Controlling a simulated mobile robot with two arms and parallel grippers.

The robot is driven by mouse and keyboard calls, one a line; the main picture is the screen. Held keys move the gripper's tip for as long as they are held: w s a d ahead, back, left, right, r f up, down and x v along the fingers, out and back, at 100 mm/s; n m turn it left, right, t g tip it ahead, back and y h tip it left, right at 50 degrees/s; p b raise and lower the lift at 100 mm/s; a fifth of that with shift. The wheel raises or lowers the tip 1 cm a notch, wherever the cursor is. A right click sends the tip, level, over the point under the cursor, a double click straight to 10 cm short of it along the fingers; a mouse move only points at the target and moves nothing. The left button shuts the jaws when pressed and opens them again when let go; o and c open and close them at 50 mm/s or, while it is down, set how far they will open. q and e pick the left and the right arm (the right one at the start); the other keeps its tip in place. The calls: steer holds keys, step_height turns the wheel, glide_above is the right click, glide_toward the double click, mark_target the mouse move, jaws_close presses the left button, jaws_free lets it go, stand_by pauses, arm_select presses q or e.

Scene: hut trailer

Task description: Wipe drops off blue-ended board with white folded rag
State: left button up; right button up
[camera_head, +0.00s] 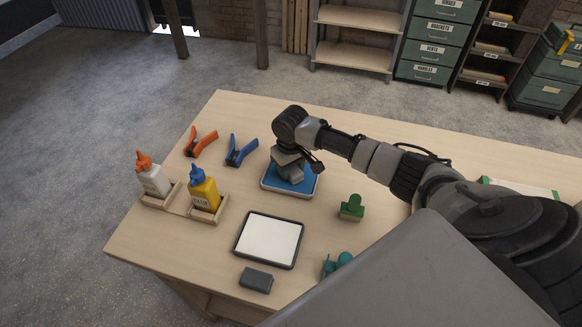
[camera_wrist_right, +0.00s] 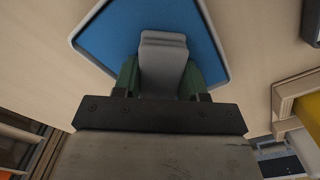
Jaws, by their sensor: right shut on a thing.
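My right gripper (camera_head: 291,174) is over the blue tray with a pale rim (camera_head: 272,182), its fingers pointing down. In the right wrist view it is shut on a light grey-white folded piece (camera_wrist_right: 163,62), which looks like the rag, held between two green fingers. The blue tray surface (camera_wrist_right: 112,32) lies just beyond it; I cannot tell whether the rag touches it. A pale board with green ends (camera_head: 520,189) lies at the right, partly hidden by my arm. I see no board with blue ends, and no drops. My left gripper is not in view.
A black-framed white panel (camera_head: 268,241), a dark grey block (camera_head: 256,280), a green knobbed block (camera_head: 352,208) and a teal object (camera_head: 338,263) stand nearby.

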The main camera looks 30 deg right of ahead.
steer(key=shift+s+f+p, duration=0.1)
steer(key=shift+f+p, duration=0.05)
steer(key=shift+p, duration=0.2)
stand_by(1.3)
step_height(320, 180, up, 7)
steer(key=p, duration=0.8)
stand_by(0.8)
